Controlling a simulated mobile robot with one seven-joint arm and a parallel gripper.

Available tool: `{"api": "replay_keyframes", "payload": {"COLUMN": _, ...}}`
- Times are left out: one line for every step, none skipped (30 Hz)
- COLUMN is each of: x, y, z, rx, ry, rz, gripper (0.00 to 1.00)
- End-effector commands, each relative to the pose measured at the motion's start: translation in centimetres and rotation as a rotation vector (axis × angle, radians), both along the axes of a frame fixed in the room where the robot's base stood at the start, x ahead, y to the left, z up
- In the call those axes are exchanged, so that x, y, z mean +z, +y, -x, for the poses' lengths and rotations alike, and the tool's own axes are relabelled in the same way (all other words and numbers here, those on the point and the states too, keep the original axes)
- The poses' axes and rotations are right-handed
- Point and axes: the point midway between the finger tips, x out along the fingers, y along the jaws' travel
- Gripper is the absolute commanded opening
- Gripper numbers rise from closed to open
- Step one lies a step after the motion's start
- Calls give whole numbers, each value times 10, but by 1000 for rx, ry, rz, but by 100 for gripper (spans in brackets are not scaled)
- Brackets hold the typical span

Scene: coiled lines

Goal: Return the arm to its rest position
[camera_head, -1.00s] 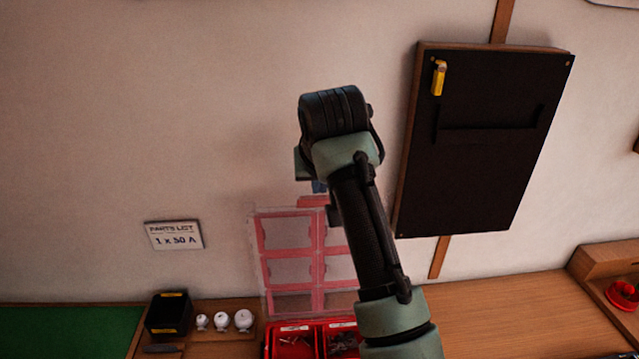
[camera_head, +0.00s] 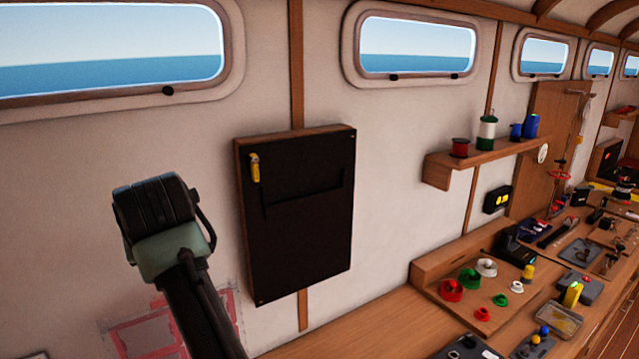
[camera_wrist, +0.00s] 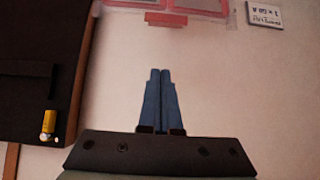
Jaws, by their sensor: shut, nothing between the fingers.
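My gripper (camera_wrist: 160,78) shows in the wrist view with its two blue fingers pressed together and nothing between them. It points at a bare stretch of pale wall. In the head view my arm rises at the lower left, bent at a dark and green joint, and the fingers are hidden there. The arm stands left of a black wall board (camera_head: 297,215) and touches nothing that I can see.
The board carries a yellow item (camera_head: 255,168). A red-framed clear lid (camera_head: 150,335) is partly behind my arm. A wooden bench (camera_head: 340,335) runs right, with several spools (camera_head: 470,279) and tools. A shelf (camera_head: 480,158) juts from the wall. A parts sign (camera_wrist: 265,15) shows in the wrist view.

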Motion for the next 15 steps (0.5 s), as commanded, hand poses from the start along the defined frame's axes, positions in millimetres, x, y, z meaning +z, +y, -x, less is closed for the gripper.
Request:
{"api": "replay_keyframes", "payload": {"x": 8, "y": -1, "z": -1, "rx": -4, "ry": -77, "rz": -61, "gripper": 0}}
{"api": "replay_keyframes", "payload": {"x": 19, "y": -4, "z": -2, "rx": -10, "ry": -134, "rz": -101, "gripper": 0}}
{"api": "replay_keyframes", "payload": {"x": 37, "y": -10, "z": -2, "rx": -24, "ry": -220, "rz": -160, "gripper": 0}}
{"api": "replay_keyframes", "payload": {"x": 51, "y": -18, "z": -2, "rx": -38, "ry": -288, "rz": -204, "gripper": 0}}
{"api": "replay_keyframes", "payload": {"x": 65, "y": -27, "z": -1, "rx": -56, "ry": -359, "rz": -246, "gripper": 0}}
{"api": "replay_keyframes", "payload": {"x": 85, "y": -42, "z": 3, "rx": -83, "ry": -455, "rz": -299, "gripper": 0}}
{"api": "replay_keyframes", "payload": {"x": 100, "y": -55, "z": 7, "rx": -105, "ry": -528, "rz": -335, "gripper": 0}}
{"api": "replay_keyframes", "payload": {"x": 114, "y": -70, "z": 12, "rx": -130, "ry": -600, "rz": -369, "gripper": 0}}
{"api": "replay_keyframes", "payload": {"x": 133, "y": -92, "z": 22, "rx": -168, "ry": -698, "rz": -409, "gripper": 0}}
{"api": "replay_keyframes", "payload": {"x": 146, "y": -109, "z": 31, "rx": -197, "ry": -773, "rz": -434, "gripper": 0}}
{"api": "replay_keyframes", "payload": {"x": 158, "y": -127, "z": 41, "rx": -227, "ry": -845, "rz": -455, "gripper": 0}}
{"api": "replay_keyframes", "payload": {"x": 172, "y": -150, "z": 56, "rx": -266, "ry": -938, "rz": -478, "gripper": 0}}
{"api": "replay_keyframes", "payload": {"x": 182, "y": -166, "z": 68, "rx": -295, "ry": -1004, "rz": -491, "gripper": 0}}
{"api": "replay_keyframes", "payload": {"x": 190, "y": -182, "z": 80, "rx": -323, "ry": -1067, "rz": -499, "gripper": 0}}
{"api": "replay_keyframes", "payload": {"x": 200, "y": -201, "z": 97, "rx": -358, "ry": -1146, "rz": -507, "gripper": 0}}
